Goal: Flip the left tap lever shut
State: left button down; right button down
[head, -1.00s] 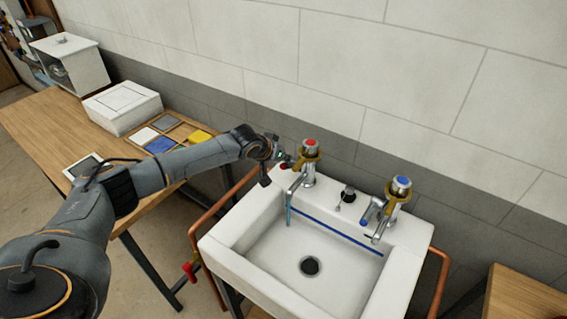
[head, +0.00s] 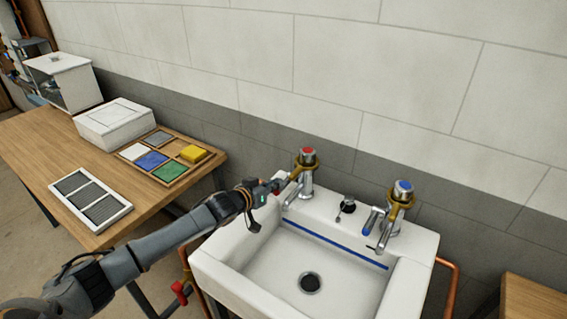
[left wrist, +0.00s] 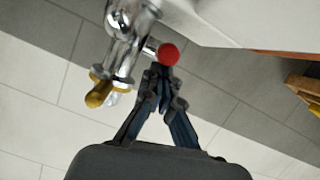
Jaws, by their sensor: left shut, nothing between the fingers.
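The left tap (head: 306,178) is chrome with a red cap and a brass-coloured collar, standing at the sink's back left. Its lever has a red knob, seen in the left wrist view (left wrist: 168,54) on a short chrome stem. My left gripper (head: 273,187) is at the left side of this tap. In the left wrist view its fingers (left wrist: 160,72) are shut and empty, with the tips right at the red knob; I cannot tell whether they touch it. No water stream shows now. My right gripper is out of view.
The white sink (head: 408,285) has a blue stripe and a dark drain (head: 310,283). A blue-capped tap (head: 396,210) stands at its right, with a black knob (head: 347,204) between. A wooden bench (head: 38,150) at left holds a tile tray and boxes. Copper pipes flank the sink.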

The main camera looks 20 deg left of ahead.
pick_arm(q)
jog(key=shift+s+f, duration=0.1)
jog(key=shift+f, duration=0.2)
jog(key=s+a+r+p, duration=0.2)
jog(key=s+r, duration=0.4)
jog(key=s, duration=0.3)
jog(key=shift+s+a+r, duration=0.15)
jog(key=shift+a+r, duration=0.15)
jog(key=shift+r, duration=0.1)
dwell(0.5)
